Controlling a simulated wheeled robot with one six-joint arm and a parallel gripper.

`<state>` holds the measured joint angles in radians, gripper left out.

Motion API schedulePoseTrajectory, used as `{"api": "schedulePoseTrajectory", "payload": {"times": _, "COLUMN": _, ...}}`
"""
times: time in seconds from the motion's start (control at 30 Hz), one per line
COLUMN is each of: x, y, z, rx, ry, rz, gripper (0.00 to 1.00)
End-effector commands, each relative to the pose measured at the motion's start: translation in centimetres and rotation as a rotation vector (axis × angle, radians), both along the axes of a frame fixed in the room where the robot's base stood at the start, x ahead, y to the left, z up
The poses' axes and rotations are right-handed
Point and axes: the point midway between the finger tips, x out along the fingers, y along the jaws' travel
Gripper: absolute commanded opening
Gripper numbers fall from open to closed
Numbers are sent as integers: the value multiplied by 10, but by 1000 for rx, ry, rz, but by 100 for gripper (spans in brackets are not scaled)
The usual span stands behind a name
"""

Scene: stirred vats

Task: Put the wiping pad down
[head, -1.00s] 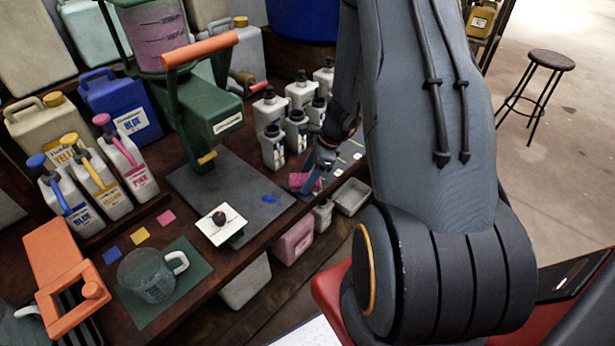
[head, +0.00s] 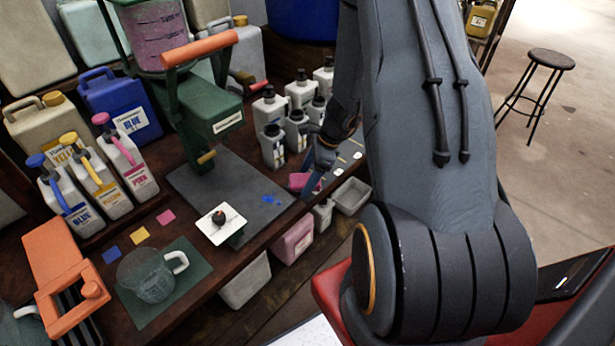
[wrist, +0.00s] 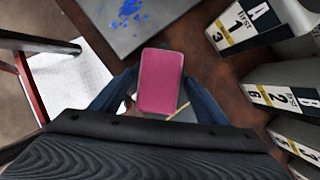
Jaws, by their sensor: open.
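The wiping pad is a pink rounded block (wrist: 160,75), seen between my fingers in the wrist view. In the head view the pad (head: 303,181) is at the bench's front edge, just right of the dark grey slab (head: 226,192), and appears to rest on the wood. My gripper (wrist: 157,92) is open, with a finger on each side of the pad and narrow gaps beside it. In the head view my gripper (head: 317,172) is small and low over the pad. The pad's underside is hidden.
Blue smears (head: 270,200) mark the slab. White numbered pump bottles (head: 297,130) stand close behind my gripper. A green press (head: 208,120) stands over the slab. A white square plate (head: 221,223) with a dark knob sits at the slab's front. A grey bin (head: 350,196) is below the bench edge.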

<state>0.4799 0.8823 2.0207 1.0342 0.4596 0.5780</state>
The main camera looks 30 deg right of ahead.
Motion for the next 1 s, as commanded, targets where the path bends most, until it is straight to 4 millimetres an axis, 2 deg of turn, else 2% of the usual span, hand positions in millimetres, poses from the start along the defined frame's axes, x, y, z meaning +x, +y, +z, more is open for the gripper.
{"api": "schedulePoseTrajectory", "payload": {"times": 0.17, "x": -2, "y": -7, "z": 19, "rx": -1, "ry": -4, "rz": -1, "gripper": 68}}
{"api": "schedulePoseTrajectory", "payload": {"times": 0.6, "x": -16, "y": -34, "z": 91, "rx": -1, "ry": -2, "rz": -1, "gripper": 68}}
{"api": "schedulePoseTrajectory", "payload": {"times": 0.8, "x": -20, "y": -40, "z": 109, "rx": 0, "ry": -1, "rz": 0, "gripper": 68}}
{"api": "schedulePoseTrajectory", "payload": {"times": 0.9, "x": -21, "y": -36, "z": 115, "rx": -13, "ry": -6, "rz": 39, "gripper": 68}}
{"api": "schedulePoseTrajectory", "payload": {"times": 1.0, "x": -28, "y": -13, "z": 128, "rx": -60, "ry": -28, "rz": 198, "gripper": 68}}
